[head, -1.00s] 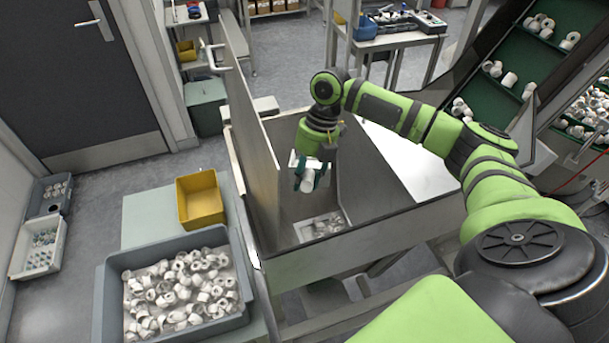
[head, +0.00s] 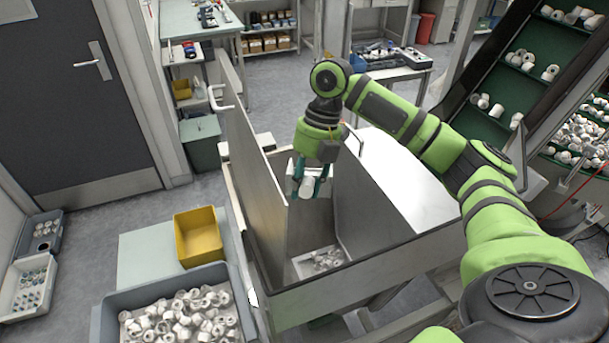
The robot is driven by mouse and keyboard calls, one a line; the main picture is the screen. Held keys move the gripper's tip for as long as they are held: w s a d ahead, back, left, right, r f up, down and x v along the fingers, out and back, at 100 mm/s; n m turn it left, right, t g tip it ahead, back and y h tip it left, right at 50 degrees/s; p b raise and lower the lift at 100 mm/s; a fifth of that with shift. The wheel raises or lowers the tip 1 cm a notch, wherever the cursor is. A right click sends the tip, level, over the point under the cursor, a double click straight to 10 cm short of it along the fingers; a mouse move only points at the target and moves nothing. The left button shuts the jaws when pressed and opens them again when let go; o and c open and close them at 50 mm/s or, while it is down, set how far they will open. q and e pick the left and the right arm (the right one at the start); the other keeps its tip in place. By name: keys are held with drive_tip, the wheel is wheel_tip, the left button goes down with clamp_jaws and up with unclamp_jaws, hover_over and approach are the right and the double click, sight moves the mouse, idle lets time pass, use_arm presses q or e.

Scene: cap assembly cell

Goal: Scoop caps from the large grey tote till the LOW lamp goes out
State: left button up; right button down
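The large grey tote (head: 109,300) stands at the lower left, cut off by the frame's bottom edge, with many loose white caps (head: 180,320) inside. My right arm reaches in from the right. Its gripper (head: 308,188) points down over the open steel hopper (head: 360,268), between its raised side walls. My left gripper is not in view. I cannot make out a LOW lamp.
A yellow bin (head: 199,236) stands on a pale bench behind the grey tote. Tall steel hopper walls (head: 256,172) flank the gripper. A green cleated conveyor (head: 524,65) carrying caps rises at the right. Small totes (head: 30,287) sit on the floor by the door.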

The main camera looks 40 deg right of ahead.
wheel_tip(320, 180, down, 12)
drive_tip(key=s+t+h+b, duration=0.1)
drive_tip(key=t+h+b, duration=0.1)
drive_tip(key=b, duration=0.5)
drive_tip(key=shift+s+a+t+h+b, duration=0.25)
drive_tip(key=shift+a+t+h+b, duration=0.05)
drive_tip(key=shift+a+t, duration=0.2)
